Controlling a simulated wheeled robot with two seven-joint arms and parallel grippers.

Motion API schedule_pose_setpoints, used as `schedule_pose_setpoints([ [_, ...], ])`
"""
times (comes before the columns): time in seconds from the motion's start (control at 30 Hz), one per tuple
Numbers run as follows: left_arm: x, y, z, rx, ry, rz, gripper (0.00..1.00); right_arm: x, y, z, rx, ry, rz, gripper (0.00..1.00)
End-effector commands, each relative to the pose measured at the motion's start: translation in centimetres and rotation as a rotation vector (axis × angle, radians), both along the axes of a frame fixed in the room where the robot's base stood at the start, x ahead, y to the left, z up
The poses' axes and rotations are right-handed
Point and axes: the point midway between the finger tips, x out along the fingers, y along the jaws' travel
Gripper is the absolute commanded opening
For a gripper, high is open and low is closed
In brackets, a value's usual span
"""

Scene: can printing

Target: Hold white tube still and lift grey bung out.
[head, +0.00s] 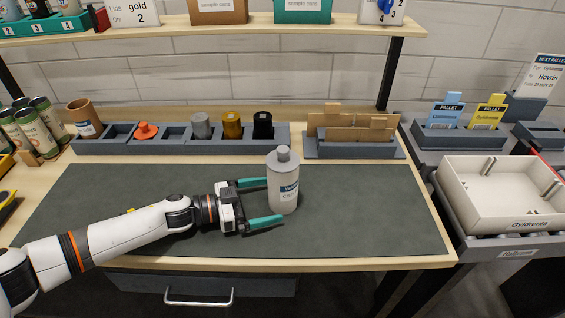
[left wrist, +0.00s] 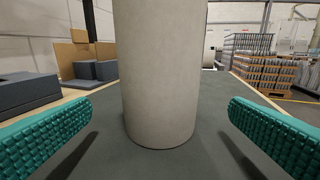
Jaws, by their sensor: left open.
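The white tube (head: 283,190) stands upright on the dark mat, a light grey-white cylinder with a blue and white label. The grey bung (head: 283,155) sits in its top. My left gripper (head: 265,202) is open, its teal fingers reaching toward the tube from the left, one on the far side and one on the near side. In the left wrist view the tube (left wrist: 160,75) stands between the two spread fingers, with clear gaps on both sides. The tube's top and the bung are out of that view. My right gripper is not in view.
The dark mat (head: 380,215) is otherwise clear. Behind it a grey rack (head: 180,145) holds small coloured pieces, beside a holder with brown cards (head: 350,128). Several cans (head: 40,118) stand at the left. A white tray (head: 510,205) is at the right. A shelf (head: 210,33) crosses above.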

Motion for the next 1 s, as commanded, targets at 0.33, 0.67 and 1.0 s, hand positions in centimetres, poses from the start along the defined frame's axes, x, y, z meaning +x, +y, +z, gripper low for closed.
schedule_pose_setpoints([
  [0.33, 1.1, -3.2, -0.2, 0.000, 0.000, 0.001, 1.00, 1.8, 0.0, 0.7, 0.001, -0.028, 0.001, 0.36],
  [0.67, 1.2, -3.5, -0.3, 0.000, 0.000, 0.001, 1.00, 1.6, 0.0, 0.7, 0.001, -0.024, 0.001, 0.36],
  [1.0, 1.1, -3.5, -0.3, 0.000, 0.000, 0.001, 0.51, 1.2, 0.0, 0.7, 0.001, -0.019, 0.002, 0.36],
])
